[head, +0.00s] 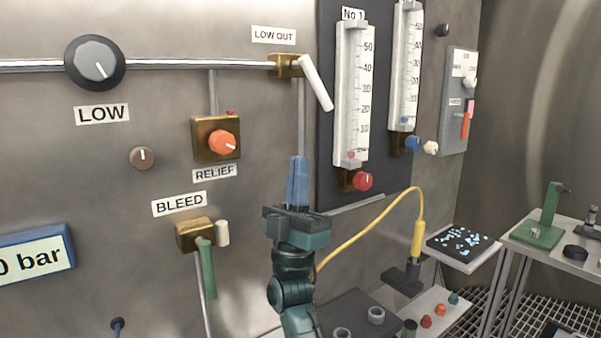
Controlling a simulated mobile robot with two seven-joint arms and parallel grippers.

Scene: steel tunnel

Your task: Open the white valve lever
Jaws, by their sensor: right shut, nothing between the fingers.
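The white valve lever (316,83) is on a brass valve body (286,66) under the "LOW OUT" label (274,35). It slants down and to the right from the valve, out of line with the horizontal pipe. My right gripper (298,160) points up below the lever, its blue fingers together and empty. In the picture a clear gap separates the fingertips from the lever. My left gripper is not in view.
Left of the gripper are the orange RELIEF knob (222,142) and the BLEED valve with a green lever (206,268). Flowmeters (353,95) stand to the right. A yellow cable (375,224) curves beside my right arm. A low shelf (440,308) holds small parts.

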